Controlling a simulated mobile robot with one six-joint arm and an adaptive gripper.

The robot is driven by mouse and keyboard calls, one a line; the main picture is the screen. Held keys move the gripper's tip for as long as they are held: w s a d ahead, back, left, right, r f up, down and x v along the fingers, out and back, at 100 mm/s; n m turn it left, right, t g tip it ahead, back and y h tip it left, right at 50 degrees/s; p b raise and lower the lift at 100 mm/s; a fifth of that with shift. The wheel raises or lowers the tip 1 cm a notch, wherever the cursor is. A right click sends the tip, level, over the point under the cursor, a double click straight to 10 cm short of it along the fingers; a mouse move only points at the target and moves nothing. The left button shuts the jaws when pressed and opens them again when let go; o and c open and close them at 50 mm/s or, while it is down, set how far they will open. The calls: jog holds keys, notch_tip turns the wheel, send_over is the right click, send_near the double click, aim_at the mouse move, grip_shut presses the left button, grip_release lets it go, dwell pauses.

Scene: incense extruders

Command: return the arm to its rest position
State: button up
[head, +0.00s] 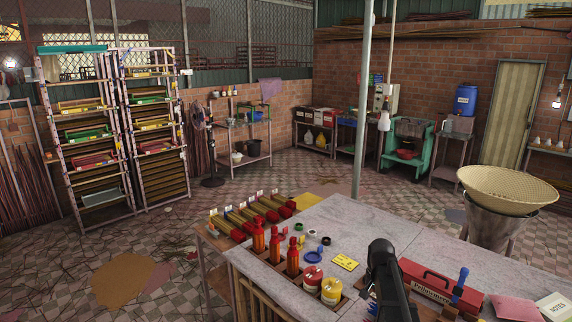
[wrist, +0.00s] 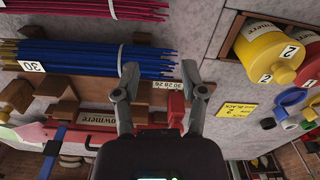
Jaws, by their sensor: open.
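My arm comes up from the bottom of the head view over the grey work table (head: 340,225), its dark end upright beside the red toolbox; the fingertips are hard to make out there. In the wrist view my gripper (wrist: 160,78) is open, its two grey fingers apart with nothing held between them. A bundle of blue sticks (wrist: 85,58) with a "30" tag lies at the left finger, overlapped by its tip in the picture; I cannot tell whether they touch. A pink stick bundle (wrist: 95,8) lies beyond it.
The red toolbox (head: 430,285) stands right of my arm. Yellow and red jars (head: 331,291), red bottles (head: 275,245), a blue ring-shaped piece (head: 314,257) and a yellow card (head: 345,262) are left of it. A woven basket (head: 508,188) stands beyond the table's right edge.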

jog(key=s+a+f+n+b, duration=0.3)
jog(key=s+a+f, duration=0.1)
jog(key=s, duration=0.4)
jog(key=s+a+f+n+b, duration=0.3)
jog(key=s+a+n+b, duration=0.1)
jog(key=s+a, duration=0.3)
jog(key=shift+s+f, duration=0.4)
jog(key=shift+s, duration=0.65)
